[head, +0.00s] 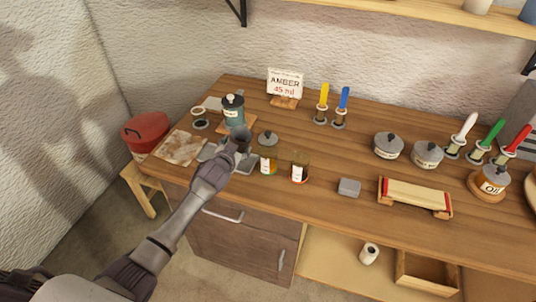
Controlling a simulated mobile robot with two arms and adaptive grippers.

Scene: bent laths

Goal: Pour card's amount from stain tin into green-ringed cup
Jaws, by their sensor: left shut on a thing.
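The card (285,84) reads AMBER 45 ml and stands at the back of the bench. A teal tin with a dark lid and a pale label (233,109), which looks like the stain tin, is upright at the back left. My left gripper (240,134) is shut at the tin's near lower side; its arm hides where they meet. Two small clear cups with pale labels, one left (268,165) and one right (300,170), stand right of the gripper. My right gripper is not in view.
A grey block (349,187) and a red-and-cream wooden rack (414,196) lie to the right. Yellow (323,97) and blue (343,99) handled tools stand behind the cups. Lidded grey pots (388,147) are farther right. A stained sheet (180,147) lies at the left edge.

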